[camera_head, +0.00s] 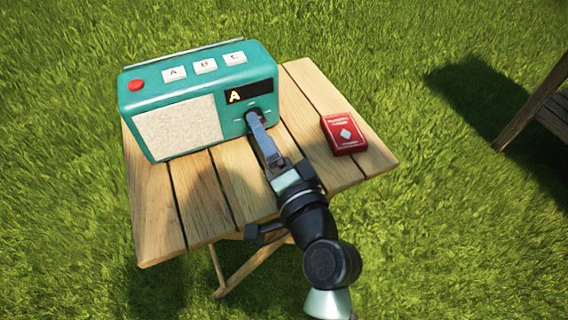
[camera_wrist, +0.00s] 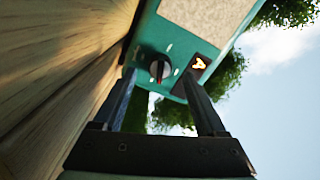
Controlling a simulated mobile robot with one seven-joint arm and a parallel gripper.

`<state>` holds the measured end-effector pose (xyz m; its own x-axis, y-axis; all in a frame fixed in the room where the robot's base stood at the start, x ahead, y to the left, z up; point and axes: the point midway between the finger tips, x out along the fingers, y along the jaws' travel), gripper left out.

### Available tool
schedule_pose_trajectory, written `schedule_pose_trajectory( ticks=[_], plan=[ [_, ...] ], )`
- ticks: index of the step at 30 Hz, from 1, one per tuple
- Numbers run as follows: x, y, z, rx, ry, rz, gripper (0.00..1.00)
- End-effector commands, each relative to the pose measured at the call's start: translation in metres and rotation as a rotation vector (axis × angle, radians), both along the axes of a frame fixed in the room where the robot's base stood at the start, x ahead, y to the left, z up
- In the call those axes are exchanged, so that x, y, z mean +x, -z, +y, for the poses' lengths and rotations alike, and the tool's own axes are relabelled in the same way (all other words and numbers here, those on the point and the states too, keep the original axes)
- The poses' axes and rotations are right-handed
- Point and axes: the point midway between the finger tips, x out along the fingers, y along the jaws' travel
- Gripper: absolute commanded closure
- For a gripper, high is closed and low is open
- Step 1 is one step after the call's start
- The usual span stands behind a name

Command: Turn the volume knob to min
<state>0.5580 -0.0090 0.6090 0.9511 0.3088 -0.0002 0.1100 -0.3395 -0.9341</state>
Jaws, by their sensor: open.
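The teal radio (camera_head: 262,83) stands on the wooden table, its speaker and dark display facing me; the display shows an "A". Its dark round volume knob (camera_wrist: 159,70) is on the front below the display, with a reddish pointer line and pale marks around it. My gripper (camera_head: 255,119) reaches up to the knob and mostly hides it in the head view. In the wrist view my gripper (camera_wrist: 160,77) is open, one finger on each side of the knob. I cannot tell whether the fingers touch it.
A red card box (camera_head: 344,134) lies on the slatted table (camera_head: 178,213), right of my arm. The radio's top has a red button (camera_head: 136,85) and white A, B and C buttons (camera_head: 204,66). Grass surrounds the table; a wooden piece of furniture (camera_head: 540,105) stands at right.

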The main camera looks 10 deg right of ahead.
Motion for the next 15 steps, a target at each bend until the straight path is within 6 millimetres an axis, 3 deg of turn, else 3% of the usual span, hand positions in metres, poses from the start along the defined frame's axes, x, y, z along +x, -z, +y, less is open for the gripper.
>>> schedule_pose_trajectory(
  ticks=[9, 15],
  plan=[
    [-0.064, 0.000, -0.021, 0.002, 0.003, 0.005, 0.26],
    [-0.090, 0.000, -0.029, 0.001, 0.001, 0.002, 0.26]
  ],
)
